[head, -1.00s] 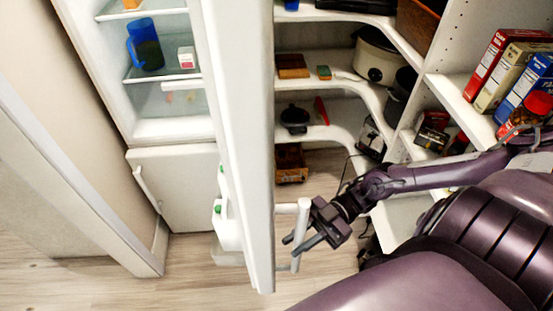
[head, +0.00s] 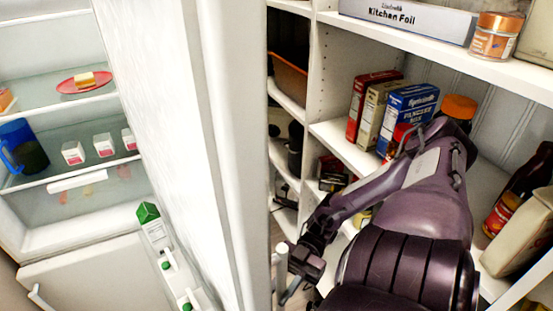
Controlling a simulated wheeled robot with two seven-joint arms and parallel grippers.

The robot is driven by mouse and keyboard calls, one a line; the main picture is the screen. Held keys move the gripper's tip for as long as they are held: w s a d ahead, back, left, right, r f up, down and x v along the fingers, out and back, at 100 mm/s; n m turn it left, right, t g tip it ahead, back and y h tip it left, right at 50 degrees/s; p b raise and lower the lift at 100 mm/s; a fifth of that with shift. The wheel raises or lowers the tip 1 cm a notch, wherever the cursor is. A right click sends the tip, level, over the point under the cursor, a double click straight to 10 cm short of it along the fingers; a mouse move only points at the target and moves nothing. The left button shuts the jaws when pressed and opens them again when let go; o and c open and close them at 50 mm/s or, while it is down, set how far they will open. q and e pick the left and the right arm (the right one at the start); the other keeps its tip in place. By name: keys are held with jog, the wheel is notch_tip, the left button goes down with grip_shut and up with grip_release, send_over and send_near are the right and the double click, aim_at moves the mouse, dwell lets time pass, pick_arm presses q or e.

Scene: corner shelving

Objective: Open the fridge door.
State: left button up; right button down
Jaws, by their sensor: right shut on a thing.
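The fridge door (head: 243,150) stands open, seen nearly edge-on down the middle of the head view. Its inner side faces left and holds a green-topped carton (head: 149,222) and bottles with green caps. The fridge interior (head: 60,165) shows at the left. My right gripper (head: 284,280) is low in the picture, on the right side of the door. It is shut on the door handle (head: 281,262), whose upper end shows; the fingers are partly cut off by the lower edge. My left gripper is not in view.
The fridge shelves hold a red plate (head: 84,83), a blue jug (head: 22,146) and small white tubs (head: 103,145). White corner shelving (head: 345,142) with boxes, jars and a kitchen foil box (head: 408,20) stands close on the right. A lower fridge door (head: 90,275) is closed.

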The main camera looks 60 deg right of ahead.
jog(key=shift+d, duration=0.2)
jog(key=c, duration=1.3)
grip_release()
jog(key=shift+c, duration=0.2)
